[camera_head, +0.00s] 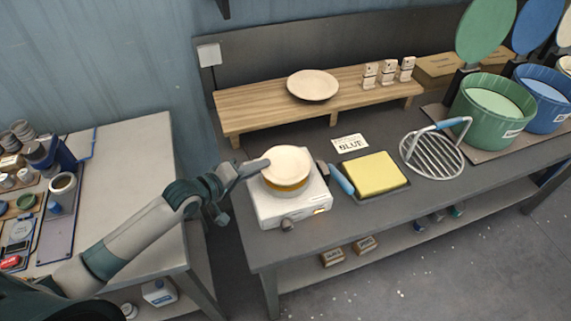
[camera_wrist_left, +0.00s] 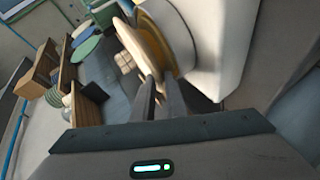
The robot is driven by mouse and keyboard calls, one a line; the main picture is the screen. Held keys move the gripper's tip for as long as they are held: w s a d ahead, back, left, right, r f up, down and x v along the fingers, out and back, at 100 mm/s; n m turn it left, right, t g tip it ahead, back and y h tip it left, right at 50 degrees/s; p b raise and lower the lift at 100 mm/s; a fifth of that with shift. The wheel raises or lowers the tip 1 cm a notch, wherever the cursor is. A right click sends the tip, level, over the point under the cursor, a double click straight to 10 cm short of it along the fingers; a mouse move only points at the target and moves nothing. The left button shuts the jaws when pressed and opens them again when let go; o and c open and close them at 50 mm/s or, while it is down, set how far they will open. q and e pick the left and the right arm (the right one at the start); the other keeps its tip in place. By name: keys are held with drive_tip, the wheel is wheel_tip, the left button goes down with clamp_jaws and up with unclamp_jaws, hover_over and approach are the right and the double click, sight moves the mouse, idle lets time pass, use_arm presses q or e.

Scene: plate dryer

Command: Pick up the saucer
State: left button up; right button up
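A cream saucer (camera_head: 288,161) sits on top of a yellow round piece (camera_head: 285,187) on a white boxy device (camera_head: 290,208). My left gripper (camera_head: 262,165) is at the saucer's left rim. In the left wrist view the saucer (camera_wrist_left: 148,42) shows edge-on, with the left gripper's fingers (camera_wrist_left: 160,88) close together at its rim. They look shut on the rim, though the contact is partly hidden. A second cream plate (camera_head: 313,86) lies on the wooden shelf (camera_head: 260,113). My right gripper is not in view.
A yellow sponge-like block (camera_head: 375,173) in a tray and a wire rack (camera_head: 435,156) stand right of the device. A "BLUE" card (camera_head: 350,143) lies behind. Green (camera_head: 490,108) and blue tubs (camera_head: 545,100) stand at right. A cluttered side table (camera_head: 120,170) is at left.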

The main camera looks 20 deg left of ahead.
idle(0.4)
use_arm(q)
clamp_jaws()
drive_tip(key=shift+r+b, duration=0.3)
drive_tip(key=shift+r, duration=0.2)
drive_tip(key=r, duration=0.1)
drive_tip(key=d+r+b, duration=0.1)
drive_tip(key=r, duration=0.1)
drive_tip(key=shift+s+r, duration=0.1)
drive_tip(key=shift+r, duration=0.1)
drive_tip(key=s+d+r+b, duration=0.2)
drive_tip(key=d+r, duration=0.4)
drive_tip(key=d, duration=0.4)
drive_tip(key=shift+s+d+r, duration=0.2)
drive_tip(key=shift+s+r, duration=0.15)
drive_tip(key=shift+s, duration=0.1)
